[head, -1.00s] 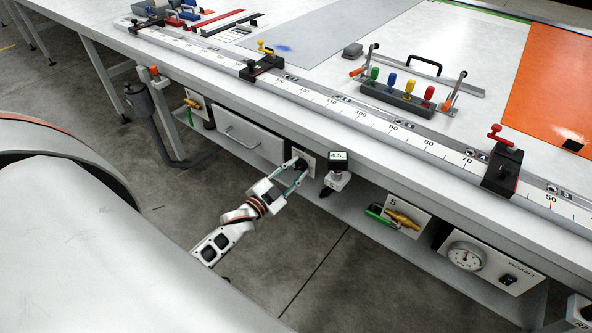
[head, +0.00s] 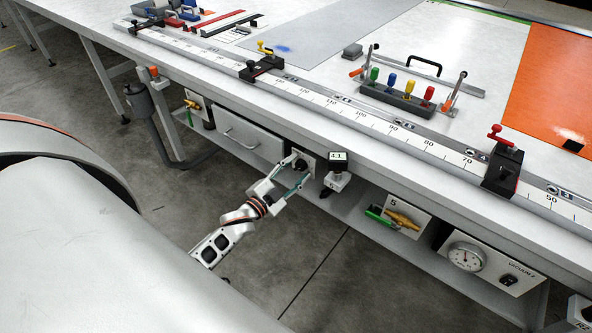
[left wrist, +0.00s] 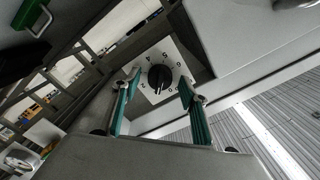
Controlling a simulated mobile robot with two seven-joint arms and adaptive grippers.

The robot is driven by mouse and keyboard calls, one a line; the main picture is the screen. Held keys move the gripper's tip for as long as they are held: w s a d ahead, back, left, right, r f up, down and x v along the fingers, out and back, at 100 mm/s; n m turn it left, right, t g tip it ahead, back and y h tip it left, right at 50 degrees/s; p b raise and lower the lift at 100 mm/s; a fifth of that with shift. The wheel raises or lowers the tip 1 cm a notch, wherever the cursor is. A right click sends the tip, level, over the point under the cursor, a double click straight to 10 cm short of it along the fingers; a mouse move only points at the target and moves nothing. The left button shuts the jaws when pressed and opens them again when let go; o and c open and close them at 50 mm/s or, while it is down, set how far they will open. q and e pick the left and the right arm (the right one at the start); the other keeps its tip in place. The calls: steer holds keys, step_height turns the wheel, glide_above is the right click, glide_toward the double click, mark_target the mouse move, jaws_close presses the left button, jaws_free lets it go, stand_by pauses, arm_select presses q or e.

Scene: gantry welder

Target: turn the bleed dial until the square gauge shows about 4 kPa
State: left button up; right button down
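The bleed dial is a black knob (left wrist: 159,77) on a white numbered plate under the table's front edge; its plate (head: 308,156) also shows in the head view. My left gripper (head: 294,171) is open in front of the dial; in the left wrist view its green-padded fingers (left wrist: 161,92) stand apart on either side, with clear gaps to the knob. My right gripper is in neither view.
The table edge with its ruler rail (head: 372,124) overhangs the dial. A drawer (head: 240,133) is left of it. A brass valve (head: 402,219) and a round vacuum gauge (head: 466,257) are to the right. The floor in front looks clear.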

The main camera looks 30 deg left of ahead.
arm_select(q)
steer(key=s+a, duration=0.1)
steer(key=s, duration=1.1)
stand_by(0.5)
steer(key=s+d+f+n+g, duration=0.2)
steer(key=s+d+f, duration=0.3)
steer(key=d, duration=0.4)
steer(key=s+d+f+n+g+h, duration=0.1)
steer(key=s+d+f+n+g, duration=0.2)
steer(key=s+d+f+g, duration=0.2)
steer(key=s+d, duration=0.2)
steer(key=d, duration=0.2)
steer(key=shift+s+f+n, duration=0.2)
steer(key=shift+s+n, duration=0.1)
steer(key=shift+s, duration=0.1)
stand_by(3.3)
